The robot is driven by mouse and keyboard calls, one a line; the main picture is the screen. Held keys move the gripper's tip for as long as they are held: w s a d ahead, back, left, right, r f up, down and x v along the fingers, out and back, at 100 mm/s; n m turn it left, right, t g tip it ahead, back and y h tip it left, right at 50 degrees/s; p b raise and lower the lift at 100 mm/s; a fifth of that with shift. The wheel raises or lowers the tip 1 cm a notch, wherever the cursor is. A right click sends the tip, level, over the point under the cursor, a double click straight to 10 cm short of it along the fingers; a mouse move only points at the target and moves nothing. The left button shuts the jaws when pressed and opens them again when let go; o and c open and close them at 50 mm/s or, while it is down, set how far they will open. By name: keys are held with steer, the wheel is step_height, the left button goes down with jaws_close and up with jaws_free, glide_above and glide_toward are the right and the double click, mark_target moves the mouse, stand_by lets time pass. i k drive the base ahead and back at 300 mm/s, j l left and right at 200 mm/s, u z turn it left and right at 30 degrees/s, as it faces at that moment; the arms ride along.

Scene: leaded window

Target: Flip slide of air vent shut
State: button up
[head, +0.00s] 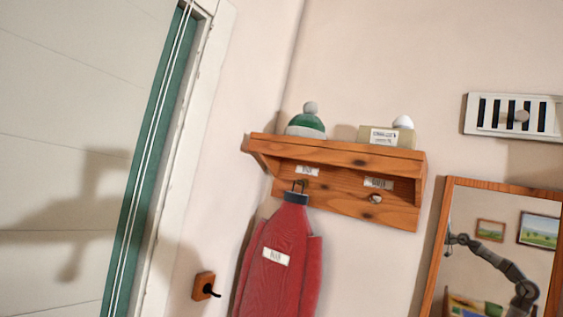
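The air vent (468,116) is a white framed plate high on the wall at the right edge of the head view. Dark upright slots show across it, so it looks open at least in part. My gripper does not show directly in the view. My arm appears only as a reflection in the mirror, and its gripper end is too small to judge.
A wooden shelf (340,150) with a green bobble hat (307,124) and a labelled box (375,135) stands left of the vent. A red coat (285,255) hangs below. A wood-framed mirror (437,255) is under the vent. A door (70,150) fills the left.

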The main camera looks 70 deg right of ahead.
mark_target(521, 116)
steer(key=l+z, duration=0.1)
steer(key=z, duration=1.85)
